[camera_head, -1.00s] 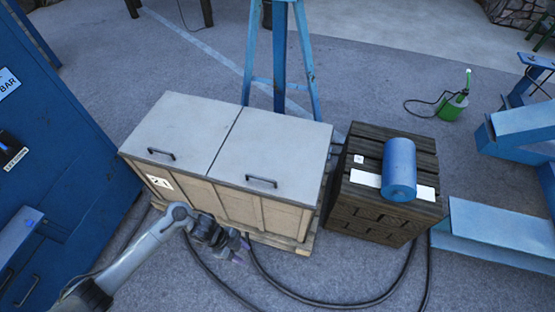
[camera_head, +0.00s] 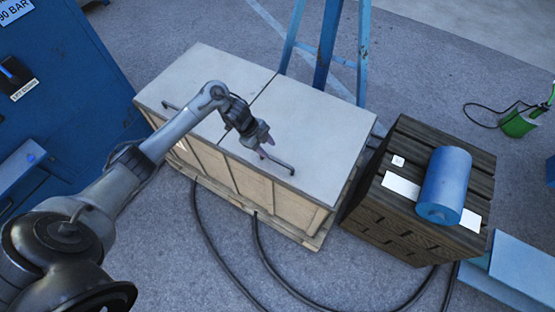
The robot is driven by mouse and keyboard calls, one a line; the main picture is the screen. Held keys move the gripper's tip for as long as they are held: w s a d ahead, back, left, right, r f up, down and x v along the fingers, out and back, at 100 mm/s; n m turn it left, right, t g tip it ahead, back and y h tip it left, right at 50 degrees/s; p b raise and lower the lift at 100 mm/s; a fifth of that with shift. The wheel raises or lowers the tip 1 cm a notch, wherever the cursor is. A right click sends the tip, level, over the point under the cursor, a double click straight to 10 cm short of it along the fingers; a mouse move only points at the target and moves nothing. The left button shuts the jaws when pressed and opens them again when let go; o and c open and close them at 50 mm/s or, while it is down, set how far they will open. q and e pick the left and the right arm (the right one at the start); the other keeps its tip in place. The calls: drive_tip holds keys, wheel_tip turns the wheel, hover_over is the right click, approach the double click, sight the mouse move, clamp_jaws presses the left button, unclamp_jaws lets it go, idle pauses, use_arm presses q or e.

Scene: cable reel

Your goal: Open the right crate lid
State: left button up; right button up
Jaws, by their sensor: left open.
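The wooden crate (camera_head: 235,182) stands on a pallet in the middle of the view with two pale grey lids, both lying flat and closed. The right lid (camera_head: 318,125) has a dark bar handle (camera_head: 282,166) near its front edge. The left lid (camera_head: 188,72) has its own handle (camera_head: 168,106), partly hidden by my left arm. My left gripper (camera_head: 264,153) is open above the front of the right lid, close to the left end of its handle. I cannot tell whether the fingers touch the handle. My right gripper is not in view.
A dark slatted wooden box (camera_head: 388,215) with a blue roll (camera_head: 444,184) on it stands right of the crate. A blue trestle leg (camera_head: 328,45) rises behind. A blue cabinet (camera_head: 75,90) stands at left. Black cables (camera_head: 262,262) lie on the floor in front.

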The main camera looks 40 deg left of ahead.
sight(279, 162)
use_arm(q)
drive_tip(key=b+x, duration=0.2)
drive_tip(key=x, duration=0.7)
drive_tip(key=shift+s+d+f, duration=0.1)
drive_tip(key=shift+d+f, duration=0.05)
clamp_jaws()
